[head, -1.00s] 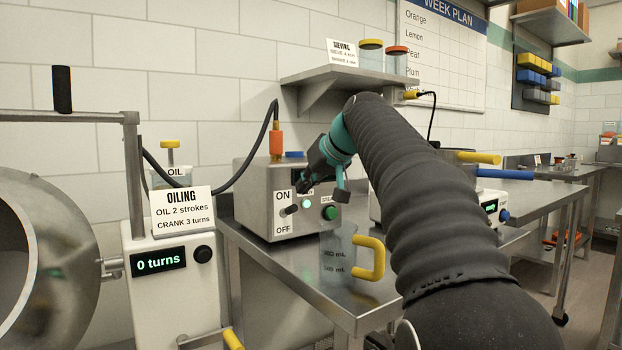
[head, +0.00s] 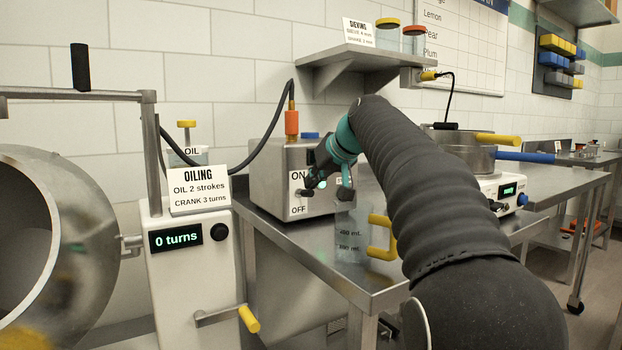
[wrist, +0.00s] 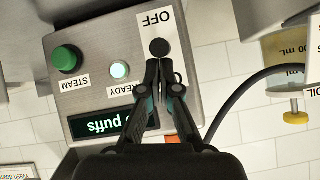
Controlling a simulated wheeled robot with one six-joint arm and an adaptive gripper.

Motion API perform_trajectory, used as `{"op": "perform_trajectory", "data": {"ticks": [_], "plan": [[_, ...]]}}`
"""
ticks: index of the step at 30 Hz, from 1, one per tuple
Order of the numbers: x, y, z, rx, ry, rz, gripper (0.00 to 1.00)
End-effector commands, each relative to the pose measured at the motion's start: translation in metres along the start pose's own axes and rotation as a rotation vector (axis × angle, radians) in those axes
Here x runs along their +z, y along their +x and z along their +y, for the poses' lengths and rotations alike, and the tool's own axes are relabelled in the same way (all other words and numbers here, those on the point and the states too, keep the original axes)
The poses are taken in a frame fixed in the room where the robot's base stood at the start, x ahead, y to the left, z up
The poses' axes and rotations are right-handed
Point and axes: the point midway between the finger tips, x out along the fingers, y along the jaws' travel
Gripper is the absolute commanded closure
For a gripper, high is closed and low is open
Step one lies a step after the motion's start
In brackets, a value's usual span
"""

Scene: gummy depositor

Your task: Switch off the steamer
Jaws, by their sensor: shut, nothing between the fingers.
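The steamer (head: 268,168) is a steel box on the metal table, with a switch between ON and OFF labels on its front. In the wrist view, upside down, the switch's round black knob (wrist: 160,47) lies beside the OFF label (wrist: 153,19). The ON label is hidden there. My gripper (wrist: 162,66) is shut and empty, its fingertips right at the knob; I cannot tell whether they touch. In the head view my gripper (head: 312,188) is at the steamer's front and partly covers it. A pale green READY lamp (wrist: 119,70) glows near the green STEAM button (wrist: 68,58).
A clear jug with a yellow handle (head: 382,240) stands in front of the steamer, below my gripper. A black hose (head: 262,140) runs to the orange fitting (head: 291,123) on top. The oiling unit (head: 190,270) stands at the left, and a shelf (head: 365,62) hangs above.

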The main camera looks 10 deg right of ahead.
Motion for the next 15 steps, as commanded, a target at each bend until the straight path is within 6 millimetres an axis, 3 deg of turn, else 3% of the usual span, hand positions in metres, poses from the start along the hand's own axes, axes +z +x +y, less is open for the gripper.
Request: {"op": "perform_trajectory", "data": {"ticks": [15], "plan": [[0.0013,-0.0019,0.0,-0.001,0.0,-0.001,1.0]]}}
